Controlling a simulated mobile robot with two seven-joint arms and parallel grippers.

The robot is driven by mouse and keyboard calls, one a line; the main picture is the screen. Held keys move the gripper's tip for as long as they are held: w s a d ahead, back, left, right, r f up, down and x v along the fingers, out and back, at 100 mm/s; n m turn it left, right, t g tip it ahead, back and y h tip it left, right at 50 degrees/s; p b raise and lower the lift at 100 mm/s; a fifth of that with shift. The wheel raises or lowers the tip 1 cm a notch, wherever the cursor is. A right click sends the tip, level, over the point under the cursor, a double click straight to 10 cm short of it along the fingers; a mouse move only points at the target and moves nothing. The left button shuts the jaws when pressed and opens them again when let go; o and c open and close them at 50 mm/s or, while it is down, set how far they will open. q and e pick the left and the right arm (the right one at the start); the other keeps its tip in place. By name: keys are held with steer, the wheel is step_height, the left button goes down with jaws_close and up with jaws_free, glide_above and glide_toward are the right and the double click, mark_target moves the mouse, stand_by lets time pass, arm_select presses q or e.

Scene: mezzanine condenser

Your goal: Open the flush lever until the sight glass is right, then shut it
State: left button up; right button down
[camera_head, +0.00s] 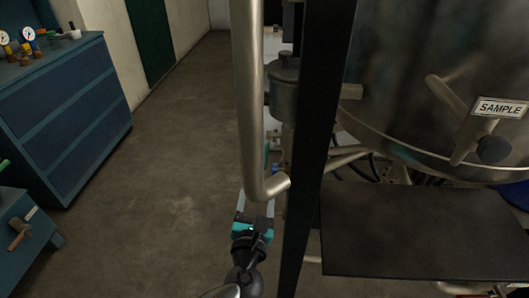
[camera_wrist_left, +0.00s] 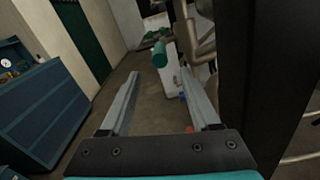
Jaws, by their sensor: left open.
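My left gripper (camera_head: 254,212) is low in the middle of the head view, partly behind a bent steel pipe. In the left wrist view its two fingers (camera_wrist_left: 161,74) are spread wide with nothing held between them. A green cylindrical grip (camera_wrist_left: 160,54) shows in line with the gap between the fingertips, seemingly just beyond them. It may be the flush lever's handle; I cannot tell whether the fingers touch it. I cannot make out a sight glass in either view. My right gripper is not in view.
A dark upright post (camera_head: 316,120) stands just right of the left gripper, and the bent steel pipe (camera_head: 250,100) hangs close by. A steel vessel with a SAMPLE label (camera_head: 501,108) and a dark plate (camera_head: 410,232) fill the right. A blue cabinet (camera_head: 75,110) stands left; the floor (camera_head: 170,190) between is clear.

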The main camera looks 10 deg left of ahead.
arm_select(q)
steer(key=b, duration=0.2)
glide_toward(266, 149)
steer(key=w, duration=0.3)
steer(key=w+f, duration=0.1)
steer(key=w, duration=0.1)
steer(key=shift+w+a+f, duration=0.1)
steer(key=shift+a, duration=0.15)
steer(key=w+b, duration=0.2)
steer(key=w, duration=0.3)
steer(key=shift+w, duration=0.6)
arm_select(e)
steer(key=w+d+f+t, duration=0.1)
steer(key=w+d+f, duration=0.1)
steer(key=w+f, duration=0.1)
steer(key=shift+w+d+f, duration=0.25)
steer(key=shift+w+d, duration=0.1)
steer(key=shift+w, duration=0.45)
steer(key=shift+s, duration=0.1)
arm_select(q)
steer(key=shift+c, duration=0.6)
jaws_close()
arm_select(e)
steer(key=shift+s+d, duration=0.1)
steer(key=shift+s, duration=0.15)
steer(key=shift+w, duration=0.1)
